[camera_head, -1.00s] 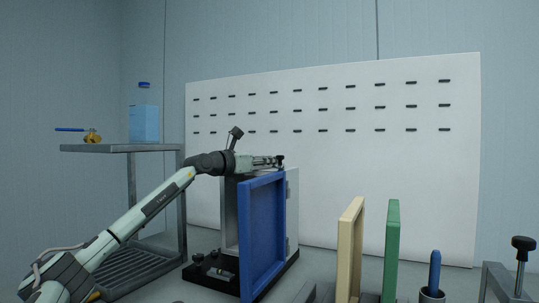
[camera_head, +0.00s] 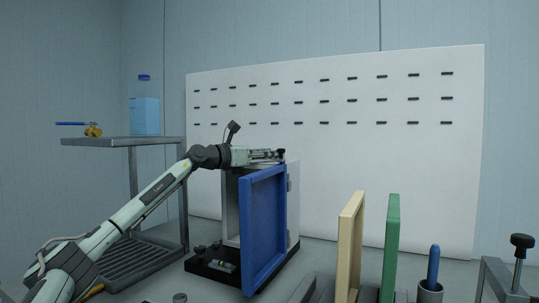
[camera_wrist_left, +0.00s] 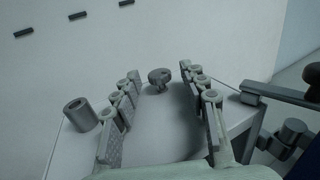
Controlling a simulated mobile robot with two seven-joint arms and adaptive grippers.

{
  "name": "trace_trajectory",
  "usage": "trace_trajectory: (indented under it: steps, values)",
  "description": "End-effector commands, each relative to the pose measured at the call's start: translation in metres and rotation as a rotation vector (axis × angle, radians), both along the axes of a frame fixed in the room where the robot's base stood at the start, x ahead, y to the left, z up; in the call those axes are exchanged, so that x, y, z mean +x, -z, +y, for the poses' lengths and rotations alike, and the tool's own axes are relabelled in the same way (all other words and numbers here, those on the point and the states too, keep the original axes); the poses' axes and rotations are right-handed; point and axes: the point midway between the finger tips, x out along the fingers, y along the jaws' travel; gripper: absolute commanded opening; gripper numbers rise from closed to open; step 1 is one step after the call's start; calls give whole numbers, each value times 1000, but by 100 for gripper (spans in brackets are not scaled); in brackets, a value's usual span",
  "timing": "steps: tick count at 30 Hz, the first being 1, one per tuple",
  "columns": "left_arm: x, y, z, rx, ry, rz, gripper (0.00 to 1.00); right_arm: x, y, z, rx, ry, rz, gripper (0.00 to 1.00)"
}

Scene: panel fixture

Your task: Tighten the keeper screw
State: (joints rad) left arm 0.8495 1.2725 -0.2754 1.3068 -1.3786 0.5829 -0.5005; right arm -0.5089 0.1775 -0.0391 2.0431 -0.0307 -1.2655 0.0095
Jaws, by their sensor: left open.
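My left gripper (camera_head: 274,155) is open above the top of the grey panel fixture (camera_head: 230,208), level and pointing right. In the left wrist view a round dark grey knob (camera_wrist_left: 158,76), which looks like the keeper screw, shows between the open fingertips (camera_wrist_left: 163,88). I cannot tell whether the fingers touch it. In the head view a small dark knob (camera_head: 281,152) shows at the fingertips. The blue door panel (camera_head: 263,225) stands upright at the front of the fixture. My right gripper is out of view.
A tan panel (camera_head: 350,245) and a green panel (camera_head: 391,250) stand upright to the right. A blue-handled tool (camera_head: 433,264) stands in a cup. A shelf (camera_head: 100,142) with a bottle (camera_head: 145,115) is left.

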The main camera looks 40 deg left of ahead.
Motion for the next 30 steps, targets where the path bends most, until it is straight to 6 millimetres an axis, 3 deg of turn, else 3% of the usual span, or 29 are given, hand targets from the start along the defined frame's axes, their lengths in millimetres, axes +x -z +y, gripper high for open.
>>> trace_trajectory:
  steps: [8,21,30]
  values:
    - [-1,-14,1,-1,-1,-7,43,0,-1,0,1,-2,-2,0]
    - [0,-84,0,-2,0,-6,43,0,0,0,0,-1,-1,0]
    - [0,-100,0,-1,0,0,43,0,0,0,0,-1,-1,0]
